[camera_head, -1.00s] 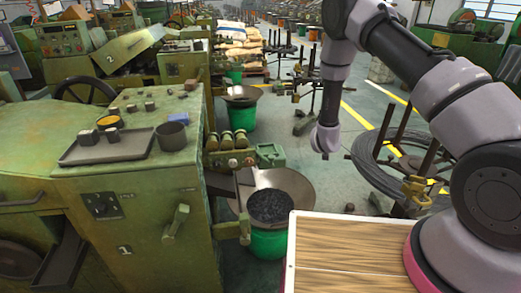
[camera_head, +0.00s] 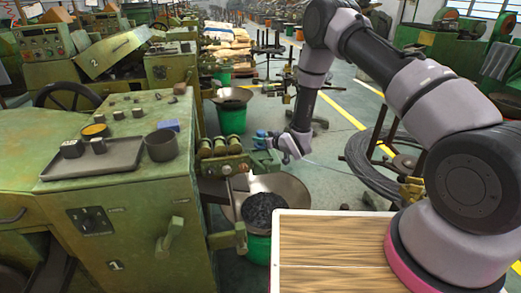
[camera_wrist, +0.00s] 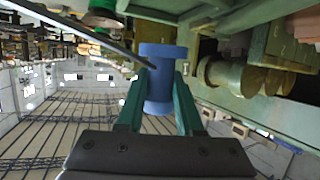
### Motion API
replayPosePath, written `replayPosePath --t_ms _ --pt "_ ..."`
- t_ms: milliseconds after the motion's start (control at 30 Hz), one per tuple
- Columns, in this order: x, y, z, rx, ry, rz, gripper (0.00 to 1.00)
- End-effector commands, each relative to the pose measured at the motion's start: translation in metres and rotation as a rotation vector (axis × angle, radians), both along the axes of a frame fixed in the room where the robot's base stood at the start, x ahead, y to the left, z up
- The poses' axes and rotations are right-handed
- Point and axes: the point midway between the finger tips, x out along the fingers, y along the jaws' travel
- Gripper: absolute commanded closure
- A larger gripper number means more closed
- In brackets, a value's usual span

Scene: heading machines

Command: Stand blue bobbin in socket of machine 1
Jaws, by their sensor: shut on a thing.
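The blue bobbin (camera_wrist: 158,95) is a spool with wider ends. In the wrist view it sits between the two green fingers of my gripper (camera_wrist: 160,75), which is shut on its middle. In the head view my gripper (camera_head: 268,139) is small, just right of machine 1 (camera_head: 125,212), near the green rollers (camera_head: 220,146) on its side; the bobbin is too small to make out clearly there. Machine 1 is a green cabinet marked 1. I cannot pick out its socket for certain. The bobbin is clear of the rollers in the wrist view.
A tray (camera_head: 95,160) with small blocks, a dark cup (camera_head: 161,145) and a blue block (camera_head: 168,125) lie on machine 1. A dark-filled pan (camera_head: 262,205) stands below the rollers. A wire coil (camera_head: 375,165) lies right.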

Motion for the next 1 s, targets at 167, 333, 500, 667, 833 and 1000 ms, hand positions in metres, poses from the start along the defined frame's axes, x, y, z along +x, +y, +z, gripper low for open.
replayPosePath --t_ms 167,333,500,667,833,1000 --pt "0.0 0.0 -0.013 0.0 0.0 -0.001 1.0" --pt "0.0 0.0 -0.04 -0.001 0.001 -0.001 1.0" --pt "0.001 0.0 -0.047 0.0 -0.002 -0.001 1.0" --pt "0.001 0.0 -0.047 0.001 -0.002 -0.002 1.0" --pt "0.001 -0.001 -0.049 0.001 -0.001 -0.002 0.38" --pt "0.001 0.0 -0.049 0.001 -0.001 -0.002 0.35"
